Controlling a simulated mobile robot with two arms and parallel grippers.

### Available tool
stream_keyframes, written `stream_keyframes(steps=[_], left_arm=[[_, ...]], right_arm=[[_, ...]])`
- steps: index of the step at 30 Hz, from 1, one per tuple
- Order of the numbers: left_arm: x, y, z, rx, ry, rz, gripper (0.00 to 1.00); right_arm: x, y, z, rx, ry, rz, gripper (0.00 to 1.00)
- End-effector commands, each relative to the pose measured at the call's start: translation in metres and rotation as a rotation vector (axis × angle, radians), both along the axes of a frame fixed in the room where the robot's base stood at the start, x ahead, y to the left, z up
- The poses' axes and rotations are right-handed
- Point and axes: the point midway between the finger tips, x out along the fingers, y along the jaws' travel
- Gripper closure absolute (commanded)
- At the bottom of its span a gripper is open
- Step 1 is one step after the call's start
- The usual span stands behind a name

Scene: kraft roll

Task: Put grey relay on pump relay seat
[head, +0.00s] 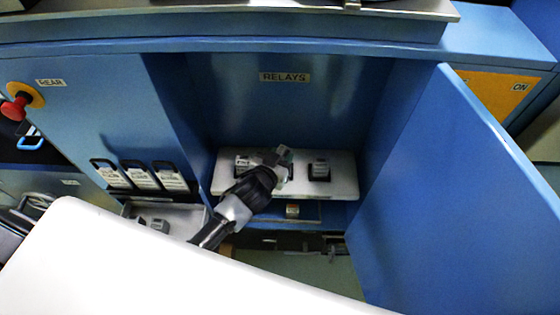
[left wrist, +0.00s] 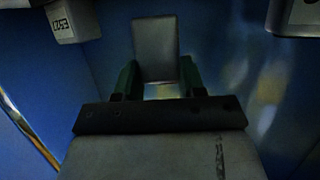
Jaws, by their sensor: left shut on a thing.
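My left gripper (head: 279,168) is shut on a grey relay (head: 284,152) in front of the white relay shelf inside the open blue cabinet. In the left wrist view the relay (left wrist: 156,48) stands between the gripper's two green fingers (left wrist: 158,80). On the shelf, a relay (head: 243,161) sits left of the gripper and another (head: 320,168) sits in a dark seat on the right. My gripper and wrist cover the middle of the shelf, so I cannot tell which seat is the pump relay seat or whether the held relay touches one. My right gripper is not in view.
The open cabinet door (head: 450,190) bounds the right side. A small block (head: 292,210) is on the ledge below the shelf. A tray (head: 190,214) with a grey block is at lower left, below several labelled black-handled items (head: 141,177). A labelled relay (left wrist: 75,20) shows in the wrist view.

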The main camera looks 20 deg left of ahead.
Motion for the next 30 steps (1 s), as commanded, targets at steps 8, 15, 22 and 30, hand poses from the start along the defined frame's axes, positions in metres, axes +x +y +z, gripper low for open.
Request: stream_keyframes(steps=[8,15,22,30], left_arm=[[0.000,-0.001,-0.020,-0.001,-0.001,-0.001,0.85],[0.000,-0.001,-0.023,-0.001,0.000,-0.001,0.85],[0.000,-0.001,-0.029,0.000,0.000,0.000,0.57],[0.000,-0.001,-0.028,0.000,0.001,0.000,0.34]], right_arm=[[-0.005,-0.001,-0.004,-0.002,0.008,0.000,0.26],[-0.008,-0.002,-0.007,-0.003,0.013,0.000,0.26],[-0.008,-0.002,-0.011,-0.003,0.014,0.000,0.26],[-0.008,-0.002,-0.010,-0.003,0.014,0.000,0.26]])
